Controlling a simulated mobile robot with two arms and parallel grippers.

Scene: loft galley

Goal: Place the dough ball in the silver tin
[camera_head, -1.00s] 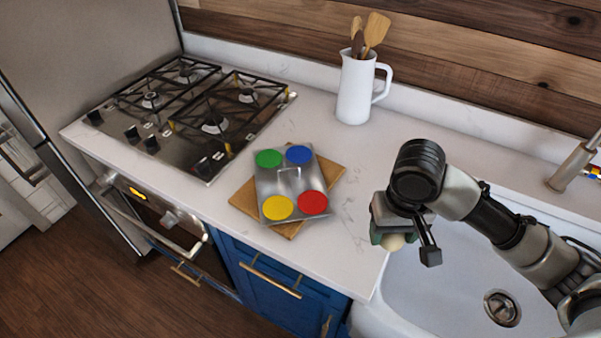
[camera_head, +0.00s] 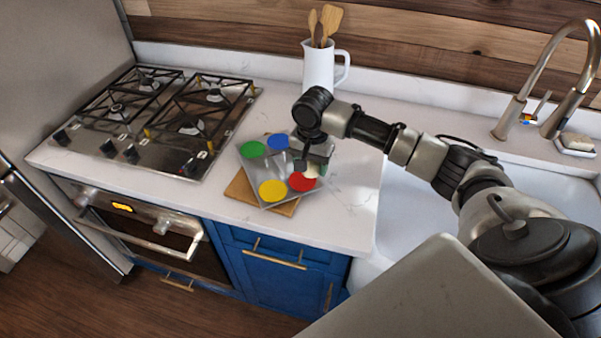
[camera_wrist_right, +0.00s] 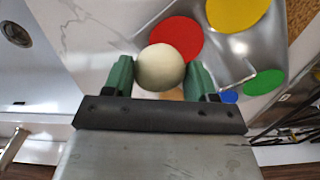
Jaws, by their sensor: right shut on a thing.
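The dough ball (camera_wrist_right: 160,68) is a pale round ball between the green fingers of my right gripper (camera_wrist_right: 161,76) in the right wrist view. My right gripper (camera_head: 312,168) is shut on it and holds it over the red-circle side of the silver tin (camera_head: 247,178). The tin also shows in the right wrist view (camera_wrist_right: 235,48). In the head view the gripper hides part of the tin and most of the ball (camera_head: 312,172). My left gripper is not in view.
The tin sits on a wooden board (camera_head: 240,190) on the white counter (camera_head: 345,205). A gas hob (camera_head: 160,115) is to the left. A white jug with wooden utensils (camera_head: 318,68) stands behind. The sink (camera_head: 420,215) and tap (camera_head: 545,90) are at right.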

